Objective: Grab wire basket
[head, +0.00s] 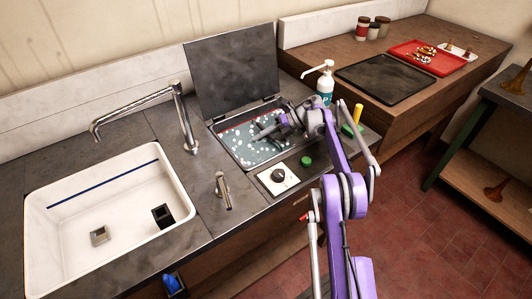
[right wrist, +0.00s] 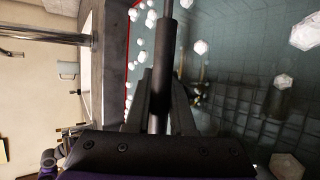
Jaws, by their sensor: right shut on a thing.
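The wire basket (right wrist: 258,108) sits low in the tank (head: 228,152), its dark mesh showing through the liquid in the right wrist view. White bubbles cover much of it in the head view. My right gripper (head: 266,131) is over the tank, pointing left. In the right wrist view my right gripper (right wrist: 160,112) is shut on a dark round bar (right wrist: 166,60), which looks like the basket's handle. Where the bar joins the mesh is not clear. My left gripper is not in view.
The tank's lid (head: 232,75) stands open behind. A pump bottle (head: 325,88) and a yellow object (head: 358,113) stand to the right. A tap (head: 183,118) and white sink (head: 60,220) are to the left. A black mat (head: 385,80) lies on the wooden counter.

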